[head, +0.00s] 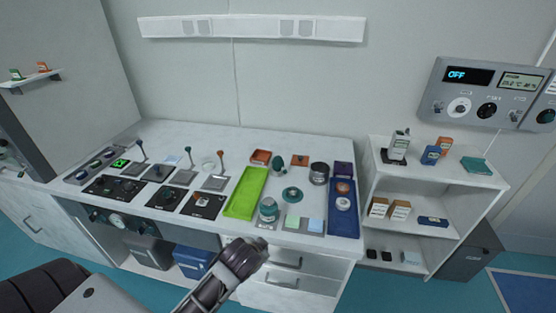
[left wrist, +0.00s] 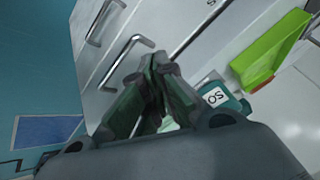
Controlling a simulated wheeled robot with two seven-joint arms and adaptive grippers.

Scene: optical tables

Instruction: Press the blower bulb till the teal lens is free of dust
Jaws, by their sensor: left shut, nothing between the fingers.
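A teal round piece with a pale centre (head: 292,194), which looks like the teal lens in a holder, sits on the table right of the green tray. Dust on it is too small to tell. A dark teal rounded object (head: 280,170), which may be the blower bulb, stands behind it. My left gripper (head: 262,243) is in front of the table edge, apart from both. In the left wrist view its fingertips (left wrist: 160,62) meet, shut and empty, with drawer fronts beyond. My right gripper is in neither view.
A teal-lidded jar (head: 268,209) stands near the front edge, beside the lime green tray (head: 239,208). A blue tray (head: 343,222) holds small round items at the right. Grey and pastel squares (head: 298,224) lie between. A white shelf unit (head: 432,176) stands farther right.

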